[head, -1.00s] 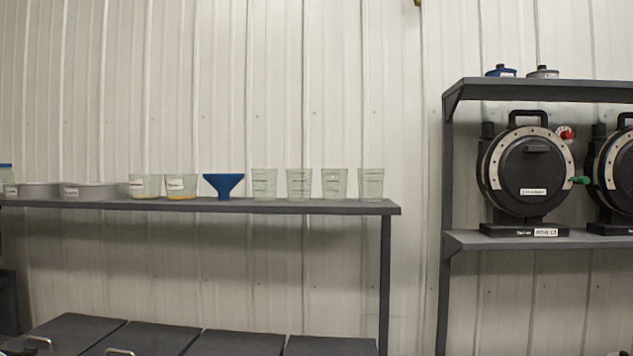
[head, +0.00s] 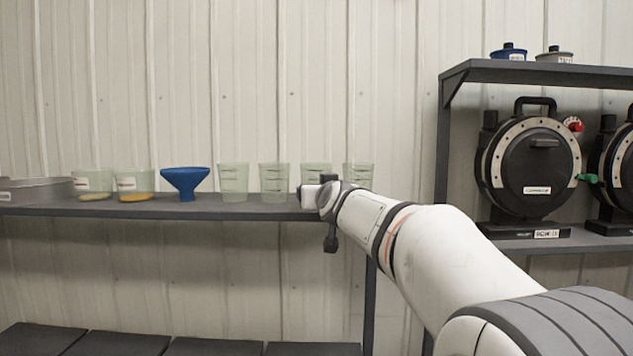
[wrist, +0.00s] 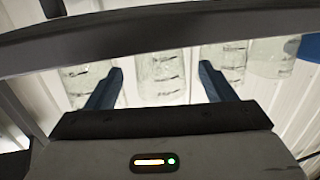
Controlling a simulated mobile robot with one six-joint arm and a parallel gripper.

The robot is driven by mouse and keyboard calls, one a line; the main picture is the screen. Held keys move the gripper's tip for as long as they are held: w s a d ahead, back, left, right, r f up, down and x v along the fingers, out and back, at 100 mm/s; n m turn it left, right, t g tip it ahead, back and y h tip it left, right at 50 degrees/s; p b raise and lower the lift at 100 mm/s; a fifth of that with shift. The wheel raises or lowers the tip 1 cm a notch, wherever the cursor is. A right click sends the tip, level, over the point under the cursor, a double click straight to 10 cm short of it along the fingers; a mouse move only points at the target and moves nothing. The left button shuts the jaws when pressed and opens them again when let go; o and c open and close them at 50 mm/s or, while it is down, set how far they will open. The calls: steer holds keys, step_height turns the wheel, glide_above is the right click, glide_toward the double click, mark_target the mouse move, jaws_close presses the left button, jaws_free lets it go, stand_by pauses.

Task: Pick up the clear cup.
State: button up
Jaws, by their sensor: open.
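Several clear cups with dark markings stand in a row on the grey shelf (head: 240,208) in the head view. One clear cup (head: 316,171) is partly hidden behind the end of my arm. In the wrist view, my gripper (wrist: 160,78) is open, with two blue fingers spread apart. A clear cup (wrist: 161,74) shows in the gap between the fingers; I cannot tell whether they reach around it. Other clear cups show to its left (wrist: 84,80) and right (wrist: 226,60). The fingers hold nothing that I can see.
A blue funnel (head: 185,181) and two cups with yellowish contents (head: 134,183) stand left of the clear cups. A metal tray (head: 35,190) is at far left. A rack (head: 447,150) with black round devices (head: 535,165) stands at the right.

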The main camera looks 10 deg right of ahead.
steer(key=w, duration=0.2)
steer(key=shift+w+a, duration=0.1)
steer(key=shift+w, duration=0.2)
steer(key=w+p, duration=0.1)
steer(key=w, duration=0.4)
steer(key=shift+w+f, duration=0.1)
steer(key=shift+w, duration=0.25)
steer(key=shift+s, duration=0.1)
steer(key=c, duration=0.7)
